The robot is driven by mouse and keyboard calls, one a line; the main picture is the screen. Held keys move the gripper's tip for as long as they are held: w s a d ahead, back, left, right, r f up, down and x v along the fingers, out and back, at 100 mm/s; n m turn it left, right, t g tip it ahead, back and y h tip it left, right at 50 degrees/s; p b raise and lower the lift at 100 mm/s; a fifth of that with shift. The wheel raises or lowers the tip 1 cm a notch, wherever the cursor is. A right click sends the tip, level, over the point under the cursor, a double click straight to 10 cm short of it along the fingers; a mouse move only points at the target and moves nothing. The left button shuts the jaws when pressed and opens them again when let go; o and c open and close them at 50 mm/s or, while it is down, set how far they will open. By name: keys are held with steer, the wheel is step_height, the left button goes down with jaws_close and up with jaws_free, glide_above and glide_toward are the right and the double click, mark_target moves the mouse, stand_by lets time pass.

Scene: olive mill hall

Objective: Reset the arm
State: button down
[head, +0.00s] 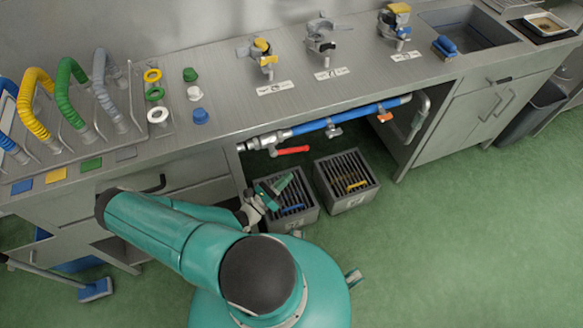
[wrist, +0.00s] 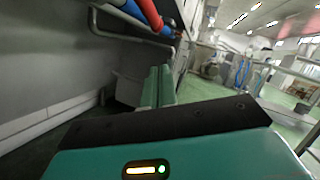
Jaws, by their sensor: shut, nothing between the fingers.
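My gripper (head: 279,186) is beneath the front edge of the steel counter, above the left grey slatted crate (head: 306,217). Its two green fingers lie close together, shut, with nothing between them. In the wrist view the fingers (wrist: 158,88) point into the space under the counter. My arm reaches left from my body and folds back to the right toward the gripper. The blue pipe (head: 330,122) with a red-handled valve (head: 291,150) runs above the gripper.
A second slatted crate (head: 346,181) stands to the right, with a yellow item inside. The steel counter (head: 225,110) carries coloured hoses, rings, caps and clamps. A blue-headed broom (head: 96,290) is at lower left. Green floor (head: 480,230) is clear on the right.

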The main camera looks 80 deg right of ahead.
steer(key=f+v, duration=0.1)
steer(key=v, duration=0.5)
steer(key=shift+w, duration=0.1)
steer(key=w+a+r+m+t+y, duration=0.3)
steer(key=w+a+r+m+y, duration=0.4)
steer(key=w+r, duration=0.4)
steer(key=w+a+r+m+t+y, duration=0.3)
steer(key=w+a+r+m+y, duration=0.25)
steer(key=w+a+r, duration=0.45)
steer(key=a+r+m+t+y, duration=0.1)
steer(key=a+r+t, duration=0.3)
steer(key=r, duration=0.5)
steer(key=s+a+r+m+t+y, duration=0.1)
steer(key=a+r+t+y, duration=0.1)
steer(key=a+r+t, duration=0.2)
steer(key=a+r+m+t+y, duration=0.1)
steer(key=a+r+t, duration=0.3)
steer(key=a+r, duration=0.4)
step_height(320, 180, up, 6)
steer(key=shift+s+a+r+t, duration=0.15)
steer(key=shift+a+r+t, duration=0.05)
steer(key=shift+a+t, duration=0.2)
steer(key=shift+d+m, duration=0.15)
steer(key=shift+m, duration=0.1)
